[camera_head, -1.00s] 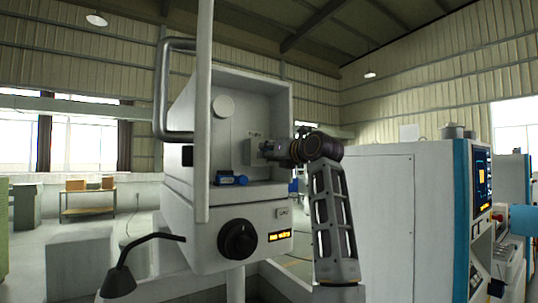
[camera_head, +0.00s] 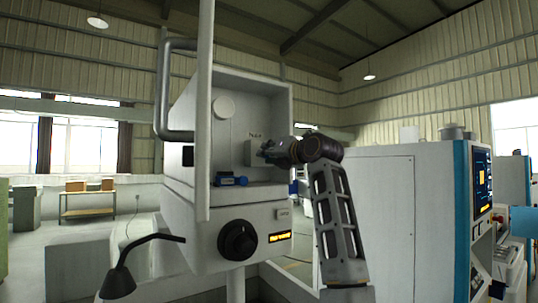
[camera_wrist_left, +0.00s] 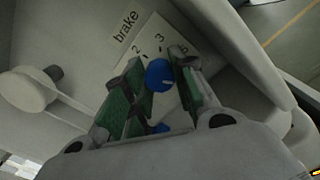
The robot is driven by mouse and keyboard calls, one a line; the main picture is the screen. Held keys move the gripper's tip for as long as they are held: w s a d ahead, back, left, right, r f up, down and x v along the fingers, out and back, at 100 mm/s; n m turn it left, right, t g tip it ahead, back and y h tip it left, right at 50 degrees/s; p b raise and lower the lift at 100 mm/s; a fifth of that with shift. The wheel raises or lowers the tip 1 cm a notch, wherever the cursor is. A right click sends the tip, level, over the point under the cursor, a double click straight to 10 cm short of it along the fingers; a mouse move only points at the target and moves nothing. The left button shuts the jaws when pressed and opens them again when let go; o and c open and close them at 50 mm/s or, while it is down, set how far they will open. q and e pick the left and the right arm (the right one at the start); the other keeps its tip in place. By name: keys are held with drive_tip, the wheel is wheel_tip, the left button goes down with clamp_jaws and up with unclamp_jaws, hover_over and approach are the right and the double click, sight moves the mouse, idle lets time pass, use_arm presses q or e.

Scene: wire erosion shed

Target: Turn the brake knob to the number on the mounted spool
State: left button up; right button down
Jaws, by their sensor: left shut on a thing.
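My left gripper (camera_head: 266,152) is at the brake panel (camera_head: 249,152) inside the open machine housing. In the left wrist view its green-padded fingers (camera_wrist_left: 162,72) are on either side of the blue brake knob (camera_wrist_left: 158,77), shut on it. The knob has a small pale mark near its right side. I read no number on either. My right gripper is out of view.
Blue items (camera_head: 229,180) lie on the housing ledge. A vertical white post (camera_head: 204,120) and grey handle (camera_head: 163,90) stand at left. A lamp (camera_head: 118,283) is in front.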

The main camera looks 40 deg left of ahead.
use_arm(q)
drive_tip(key=shift+r, duration=0.2)
drive_tip(key=o, duration=1.1)
drive_tip(key=shift+w+d+f, duration=0.1)
drive_tip(key=shift+c, duration=0.2)
drive_tip(key=v, duration=1.2)
drive_tip(key=shift+f, duration=0.1)
